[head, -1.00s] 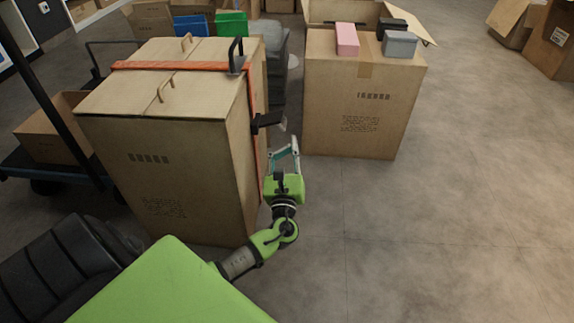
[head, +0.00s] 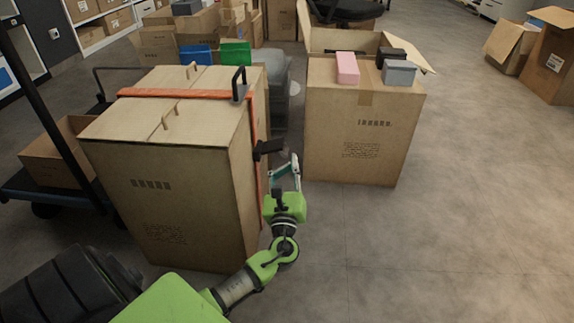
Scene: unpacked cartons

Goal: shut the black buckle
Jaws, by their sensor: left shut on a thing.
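A tall closed brown carton (head: 185,210) stands at left. An orange strap (head: 175,94) runs across its top and down its right side. A black buckle part (head: 268,148) sticks out from the strap on that side. A second black piece (head: 239,84), shaped like an upright loop, stands on the strap at the top right edge. My left gripper (head: 285,165) is beside the carton's right side, its fingers shut on the side buckle part. The exact contact is too small to see. My right gripper is not in view.
Another carton (head: 365,150) stands right of my gripper, with a pink box (head: 347,67) and a grey box (head: 399,72) on it. A dark cart (head: 50,195) stands at the left.

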